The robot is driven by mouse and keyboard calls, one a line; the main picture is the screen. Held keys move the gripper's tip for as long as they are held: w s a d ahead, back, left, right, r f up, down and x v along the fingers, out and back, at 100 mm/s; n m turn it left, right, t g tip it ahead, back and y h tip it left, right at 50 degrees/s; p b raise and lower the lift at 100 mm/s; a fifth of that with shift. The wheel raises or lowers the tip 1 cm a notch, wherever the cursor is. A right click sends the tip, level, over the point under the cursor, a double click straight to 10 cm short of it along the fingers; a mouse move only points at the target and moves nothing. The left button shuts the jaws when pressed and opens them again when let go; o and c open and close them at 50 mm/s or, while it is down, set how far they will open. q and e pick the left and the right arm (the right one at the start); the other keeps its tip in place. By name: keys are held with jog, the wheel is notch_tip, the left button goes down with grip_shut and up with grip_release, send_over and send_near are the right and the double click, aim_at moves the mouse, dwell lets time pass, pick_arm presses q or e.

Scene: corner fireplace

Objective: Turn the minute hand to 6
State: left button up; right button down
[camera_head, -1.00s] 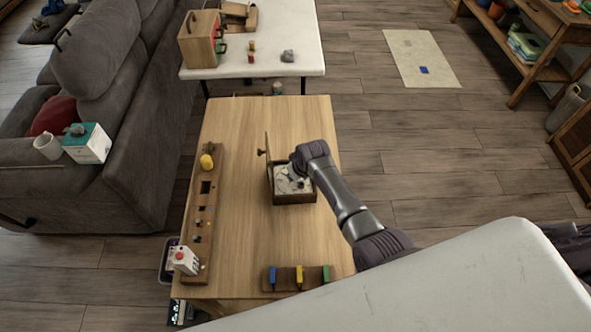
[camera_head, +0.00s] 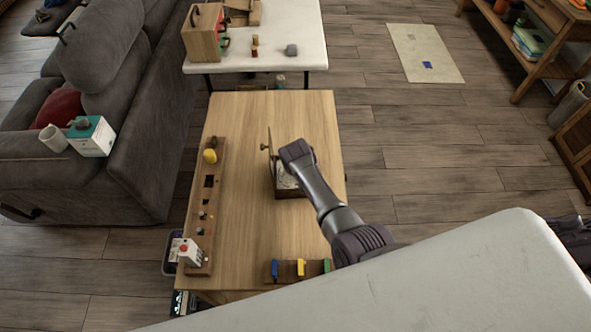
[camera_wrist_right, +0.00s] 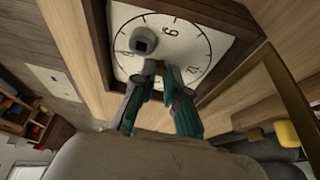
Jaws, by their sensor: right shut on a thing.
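The clock is a small wooden box (camera_head: 291,194) with an upright lid (camera_head: 270,158) on the light wooden table. In the right wrist view its white dial (camera_wrist_right: 215,45) has dark numerals and a ring, turned at an angle. A grey block-like knob (camera_wrist_right: 143,40) stands on the dial. My right gripper (camera_wrist_right: 158,72) is over the dial, its teal-padded fingers shut close to the knob. They are shut on what seems to be the minute hand, which is mostly hidden between them. In the head view my right wrist covers most of the dial. My left gripper is not in view.
A long wooden board (camera_head: 205,205) with a yellow knob lies on the table's left side. A rack with blue, yellow and green pieces (camera_head: 300,270) is at the near edge. A white-topped table (camera_head: 300,65) stands behind, and a grey sofa (camera_head: 135,100) at left.

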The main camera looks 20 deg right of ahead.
jog(key=shift+s+f, duration=0.15)
jog(key=shift+f, duration=0.05)
jog(key=c, duration=1.2)
grip_release()
jog(key=shift+c, duration=0.2)
jog(key=shift+o, duration=0.6)
jog(key=shift+w, duration=0.2)
jog(key=shift+r, duration=0.1)
